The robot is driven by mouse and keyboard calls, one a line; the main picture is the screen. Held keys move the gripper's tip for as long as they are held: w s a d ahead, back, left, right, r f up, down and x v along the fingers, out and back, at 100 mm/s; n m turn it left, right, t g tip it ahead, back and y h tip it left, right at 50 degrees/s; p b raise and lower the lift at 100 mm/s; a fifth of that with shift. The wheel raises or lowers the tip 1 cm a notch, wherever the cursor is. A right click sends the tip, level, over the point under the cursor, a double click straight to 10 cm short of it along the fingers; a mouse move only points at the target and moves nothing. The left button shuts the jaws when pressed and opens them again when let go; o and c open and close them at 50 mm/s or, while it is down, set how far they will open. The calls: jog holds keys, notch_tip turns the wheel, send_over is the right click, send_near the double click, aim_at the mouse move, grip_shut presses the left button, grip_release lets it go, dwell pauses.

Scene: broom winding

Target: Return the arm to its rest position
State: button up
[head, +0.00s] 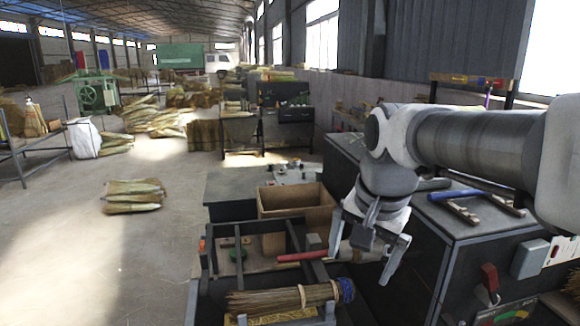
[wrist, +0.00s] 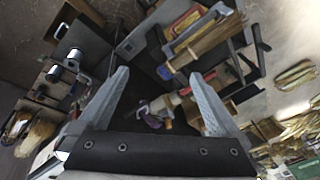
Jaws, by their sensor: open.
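My gripper (head: 360,268) hangs from my raised arm at the right of the head view, pointing down. Its two fingers are spread wide with nothing between them. In the wrist view the spread fingers (wrist: 158,75) frame a dark gap between machine parts. A bundle of straw (head: 275,299) lies in a dark tray at the bottom of the head view, to the left of and below my gripper. It has a blue band at its right end. The bundle also shows in the wrist view (wrist: 205,42). My gripper is apart from it.
A dark machine cabinet (head: 478,222) stands at the right under my arm, with a blue-handled tool (head: 460,195) on top. A wooden box (head: 296,200) and a red bar (head: 302,257) are near the tray. Straw bundles (head: 133,196) lie on the open floor at left.

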jog(key=s+d+f+n+t, duration=0.1)
jog(key=s+f+n, duration=0.1)
jog(key=s, duration=0.4)
jog(key=s+d+f+n+t, duration=0.1)
jog(key=s+d+f+n, duration=0.1)
jog(key=s, duration=0.5)
jog(key=f+n, duration=0.1)
jog(key=n, duration=0.1)
jog(key=shift+n+h, duration=0.3)
jog(key=shift+n, duration=0.1)
